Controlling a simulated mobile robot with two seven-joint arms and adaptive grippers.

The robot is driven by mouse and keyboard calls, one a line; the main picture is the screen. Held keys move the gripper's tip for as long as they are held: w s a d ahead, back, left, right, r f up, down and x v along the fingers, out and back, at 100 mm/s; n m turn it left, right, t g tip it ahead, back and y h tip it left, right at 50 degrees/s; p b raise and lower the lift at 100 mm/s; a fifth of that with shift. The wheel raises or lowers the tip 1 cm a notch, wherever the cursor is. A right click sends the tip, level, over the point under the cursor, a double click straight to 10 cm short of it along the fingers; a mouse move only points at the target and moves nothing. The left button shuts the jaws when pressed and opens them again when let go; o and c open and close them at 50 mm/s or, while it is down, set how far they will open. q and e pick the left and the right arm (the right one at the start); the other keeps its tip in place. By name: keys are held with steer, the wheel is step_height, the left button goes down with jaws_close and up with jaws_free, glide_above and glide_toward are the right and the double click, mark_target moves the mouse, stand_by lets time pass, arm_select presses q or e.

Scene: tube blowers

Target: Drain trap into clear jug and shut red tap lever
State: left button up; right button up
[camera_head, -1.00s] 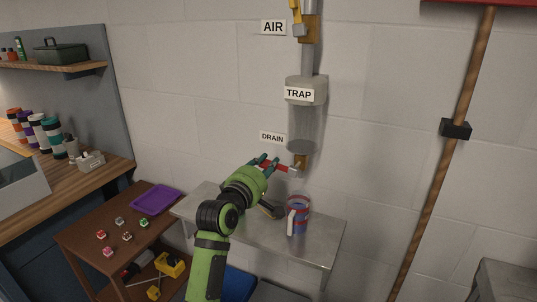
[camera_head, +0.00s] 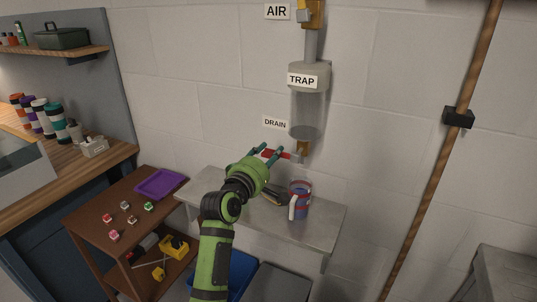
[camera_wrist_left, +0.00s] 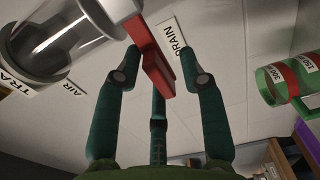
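The clear trap (camera_head: 308,103) hangs on the wall above a brass drain outlet (camera_head: 304,148). The red tap lever (camera_head: 272,154) points left from the outlet. My left gripper (camera_head: 265,150) is at the lever with its fingers spread. In the left wrist view the red lever (camera_wrist_left: 155,62) lies between the open fingertips (camera_wrist_left: 160,78), with gaps at both sides. My right gripper is out of view.
The metal shelf (camera_head: 325,222) is mostly clear around the jug. A dark object (camera_head: 272,196) shows left of the jug, partly hidden. A brown side table (camera_head: 85,217) holds a purple tray (camera_head: 160,184). A wooden pole (camera_head: 437,170) stands right.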

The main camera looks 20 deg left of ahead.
arm_select(q)
steer(key=s, duration=1.2)
steer(key=shift+a, duration=0.25)
steer(key=w+d+f+m+g, duration=0.1)
steer(key=d+f+m+g, duration=0.15)
steer(key=f, duration=0.95)
steer(key=w+d+f+m+g, duration=0.1)
steer(key=f+m+g, duration=0.15)
steer(key=f, duration=0.95)
steer(key=s+d+f+m+g, duration=0.15)
steer(key=s+f, duration=0.25)
steer(key=f, duration=0.5)
steer(key=s+d+f+m+g, duration=0.1)
steer(key=s+f+m+g, duration=0.15)
steer(key=f, duration=0.55)
steer(key=s+f+m+g, duration=0.4)
steer(key=s+f+m, duration=0.2)
steer(key=s+f, duration=1.25)
steer(key=s+f+m+g, duration=0.2)
steer(key=s+f, duration=0.1)
steer(key=s, duration=0.8)
steer(key=s+a+f+m+g, duration=0.1)
steer(key=s+f+m+g, duration=0.1)
steer(key=s, duration=0.9)
steer(key=shift+s+f+m+y, duration=0.2)
steer(key=shift+f+m+y, duration=0.1)
steer(key=shift+f+m, duration=0.45)
